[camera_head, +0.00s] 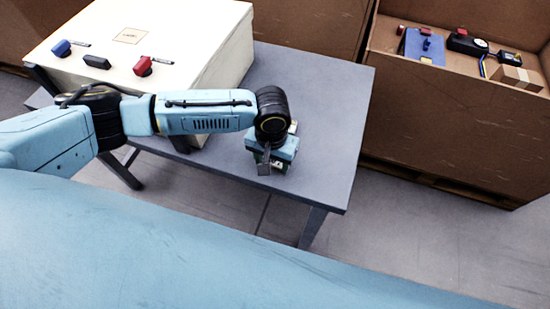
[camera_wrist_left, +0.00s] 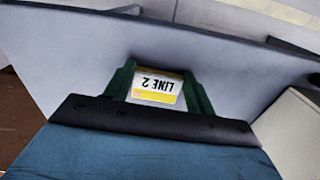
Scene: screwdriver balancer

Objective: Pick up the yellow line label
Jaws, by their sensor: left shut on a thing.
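The yellow line label (camera_wrist_left: 157,86) shows in the left wrist view as a white and yellow card reading "LINE 2", upside down in the picture. It sits between the two green fingers of my left gripper (camera_wrist_left: 160,76), which is shut on it. In the head view my left gripper (camera_head: 268,165) is low over the front part of the grey table, and the label is hidden there by the wrist and hand. I cannot tell whether the label still touches the table. My right gripper is in neither view.
A large cream box (camera_head: 190,45) stands on the left of the grey table (camera_head: 335,110), with blue, black and red parts on top. A cardboard crate (camera_head: 440,120) at the right holds a blue holder, a black device and a small carton. The table's right side is clear.

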